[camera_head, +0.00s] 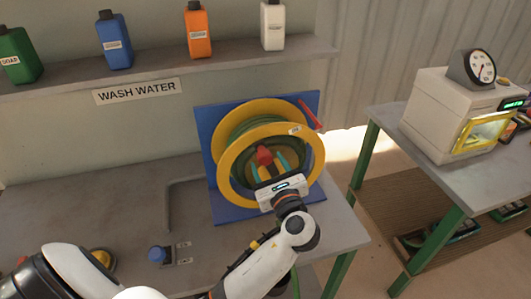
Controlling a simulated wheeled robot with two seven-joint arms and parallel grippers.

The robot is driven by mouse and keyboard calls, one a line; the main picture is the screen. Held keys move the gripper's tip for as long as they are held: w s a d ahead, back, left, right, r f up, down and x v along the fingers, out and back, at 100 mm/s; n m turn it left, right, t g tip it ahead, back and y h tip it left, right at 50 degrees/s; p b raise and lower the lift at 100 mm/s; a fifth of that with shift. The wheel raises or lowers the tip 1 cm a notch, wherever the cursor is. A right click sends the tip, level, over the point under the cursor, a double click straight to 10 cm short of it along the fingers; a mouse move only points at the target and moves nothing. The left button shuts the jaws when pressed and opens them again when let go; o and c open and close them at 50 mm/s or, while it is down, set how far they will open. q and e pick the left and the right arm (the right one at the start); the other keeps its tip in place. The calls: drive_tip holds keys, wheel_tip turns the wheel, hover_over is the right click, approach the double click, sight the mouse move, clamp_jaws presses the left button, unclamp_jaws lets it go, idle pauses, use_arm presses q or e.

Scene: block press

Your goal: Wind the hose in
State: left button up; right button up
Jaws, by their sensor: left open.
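The hose reel (233,178) has two yellow rims and stands upright on a blue backing plate (206,138) on the grey bench. Green coils of hose (306,150) show between and inside the rims. A red knob (264,155) sticks out near the reel's middle. A red lever-like piece (311,115) sits at its upper right. My left gripper (270,166) is open in front of the reel, its fingers pointing at the knob. The fingertips look close to either side of the knob; contact cannot be told. My right gripper is out of view.
A shelf (165,75) with several bottles and a WASH WATER sign runs along the wall. A blue knob (158,254) and a yellow knob (103,258) sit at the bench front. A second table (395,118) with a white gauge machine (445,115) stands right, across a gap.

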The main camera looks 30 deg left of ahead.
sight(267, 161)
use_arm(q)
drive_tip(key=shift+x, duration=1.25)
drive_tip(key=shift+w+a, duration=0.35)
drive_tip(key=shift+a, duration=0.05)
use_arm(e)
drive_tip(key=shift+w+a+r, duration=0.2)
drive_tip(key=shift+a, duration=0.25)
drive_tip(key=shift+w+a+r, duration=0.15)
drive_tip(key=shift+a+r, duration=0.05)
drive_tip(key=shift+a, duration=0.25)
use_arm(q)
clamp_jaws()
drive_tip(key=shift+p, duration=0.3)
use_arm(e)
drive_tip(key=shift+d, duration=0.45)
